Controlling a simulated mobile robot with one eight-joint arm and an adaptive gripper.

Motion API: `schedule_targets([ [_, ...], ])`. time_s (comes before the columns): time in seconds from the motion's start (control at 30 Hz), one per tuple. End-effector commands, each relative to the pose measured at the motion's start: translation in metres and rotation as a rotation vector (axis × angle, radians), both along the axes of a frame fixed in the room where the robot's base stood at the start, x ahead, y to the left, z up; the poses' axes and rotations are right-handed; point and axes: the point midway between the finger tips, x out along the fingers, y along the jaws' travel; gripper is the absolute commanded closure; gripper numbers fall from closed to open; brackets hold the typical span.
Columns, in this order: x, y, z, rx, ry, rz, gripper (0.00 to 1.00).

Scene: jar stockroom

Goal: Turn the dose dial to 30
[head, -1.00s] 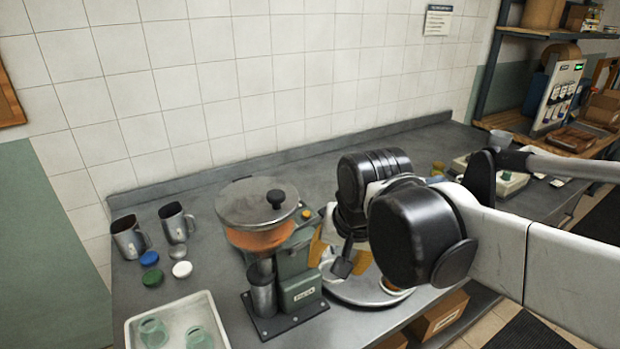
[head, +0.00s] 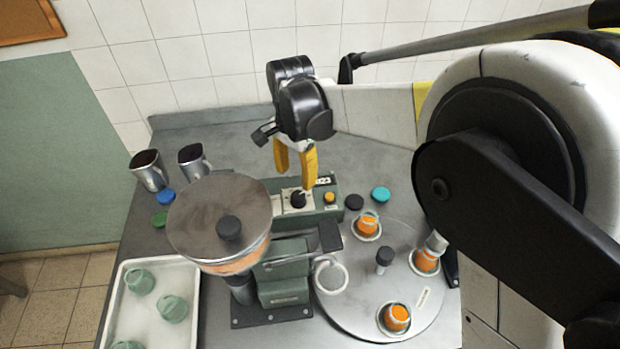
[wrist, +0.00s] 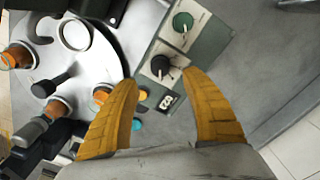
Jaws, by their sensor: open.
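A green control box (head: 335,212) stands behind the jar-filling machine (head: 285,290). On its pale plate is a black knob (head: 298,199), which also shows in the wrist view (wrist: 160,65). A green knob (wrist: 183,21) sits farther along the box in the wrist view. A small dark display (wrist: 167,102) with pale digits is beside the black knob; I cannot read the digits surely. My gripper (head: 295,178) points down with yellow fingers apart, above the black knob. In the wrist view, the knob lies between the fingertips (wrist: 160,76), with no clear contact.
The hopper's round lid (head: 205,215) is left of the box. A turntable (head: 350,310) with several orange-filled jars is in front. A white tray (head: 190,320) of green jars stands at left. Two metal cups (head: 148,170) and loose lids are at back left.

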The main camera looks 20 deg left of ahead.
Motion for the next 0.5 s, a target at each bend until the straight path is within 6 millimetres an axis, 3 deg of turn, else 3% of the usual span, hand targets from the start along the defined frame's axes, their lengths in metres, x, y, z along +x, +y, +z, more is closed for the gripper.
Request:
schedule_targets([
  [0.3, 0.001, -0.001, -0.065, 0.001, -0.001, 0.000, 0.45],
  [0.5, 0.001, -0.001, -0.090, 0.002, -0.002, 0.000, 0.45],
])
